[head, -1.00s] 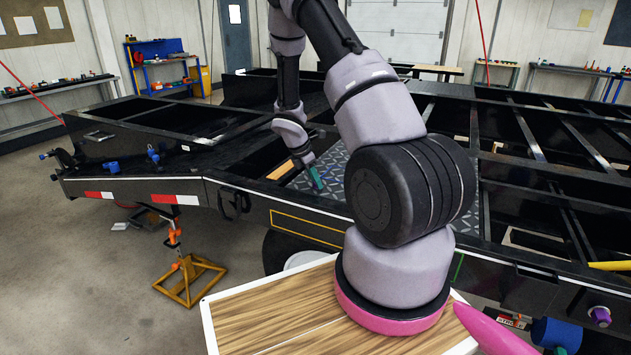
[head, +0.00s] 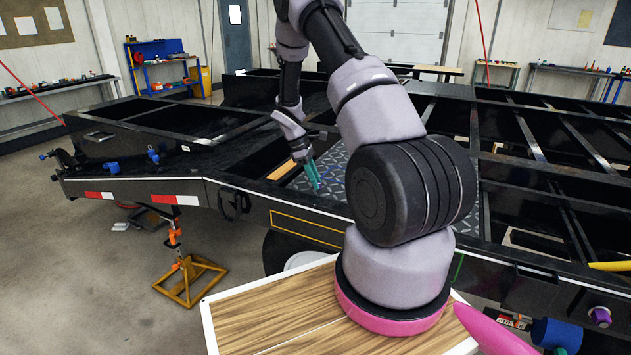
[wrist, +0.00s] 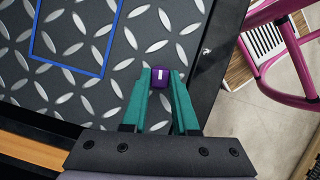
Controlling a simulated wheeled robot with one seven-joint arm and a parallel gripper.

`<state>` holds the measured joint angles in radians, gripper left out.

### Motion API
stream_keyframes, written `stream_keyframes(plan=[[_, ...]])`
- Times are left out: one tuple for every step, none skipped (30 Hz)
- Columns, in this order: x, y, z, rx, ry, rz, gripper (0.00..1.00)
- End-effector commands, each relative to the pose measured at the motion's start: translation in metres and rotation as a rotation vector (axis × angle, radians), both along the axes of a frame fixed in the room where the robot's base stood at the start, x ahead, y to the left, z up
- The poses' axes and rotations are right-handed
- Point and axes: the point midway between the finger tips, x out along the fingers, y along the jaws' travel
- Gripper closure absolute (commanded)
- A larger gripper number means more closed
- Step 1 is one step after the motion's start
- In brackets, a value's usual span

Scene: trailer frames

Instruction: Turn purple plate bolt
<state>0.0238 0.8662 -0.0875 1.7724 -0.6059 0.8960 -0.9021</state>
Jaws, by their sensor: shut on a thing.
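The purple plate bolt (wrist: 160,77) shows in the wrist view on the dark diamond-tread plate (wrist: 105,95), near the plate's edge. My gripper (wrist: 160,80) has its green fingers on either side of the bolt head, shut on it. In the head view my gripper (head: 312,177) points down at the tread plate (head: 330,170) on the black trailer frame. The bolt is too small or hidden to see in the head view.
The trailer frame (head: 300,205) has open bays and beams around the plate. A blue rectangle outline (wrist: 75,70) lies on the plate in the wrist view. A wooden board (head: 265,315) sits at my base. An orange jack stand (head: 185,270) is on the floor at left.

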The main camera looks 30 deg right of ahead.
Motion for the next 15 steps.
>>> stream_keyframes(plan=[[0.0015, 0.0001, -0.0005, 0.001, -0.002, -0.043, 1.0], [0.0012, -0.0001, -0.0006, 0.002, -0.001, -0.074, 1.0], [0.0013, -0.0003, -0.0009, 0.002, -0.001, -0.112, 1.0], [0.0014, -0.0005, -0.0008, 0.001, 0.0, -0.139, 1.0], [0.0017, -0.0006, -0.0007, 0.002, -0.001, -0.169, 1.0], [0.0019, -0.0006, -0.0008, 0.002, -0.001, -0.206, 1.0], [0.0018, -0.0007, -0.0007, 0.001, 0.0, -0.234, 1.0], [0.002, -0.0007, -0.0006, 0.002, -0.001, -0.263, 1.0], [0.0024, -0.0009, -0.0004, 0.001, -0.001, -0.301, 1.0], [0.0024, -0.0012, -0.0004, 0.001, -0.002, -0.33, 1.0], [0.0024, -0.0014, -0.0005, 0.001, -0.001, -0.358, 1.0], [0.0023, -0.0016, -0.0006, 0.002, 0.0, -0.397, 1.0], [0.0024, -0.0018, -0.0006, 0.001, -0.001, -0.425, 1.0], [0.0027, -0.0019, -0.0007, 0.002, -0.001, -0.453, 1.0], [0.0028, -0.002, -0.0007, 0.002, -0.001, -0.492, 1.0]])
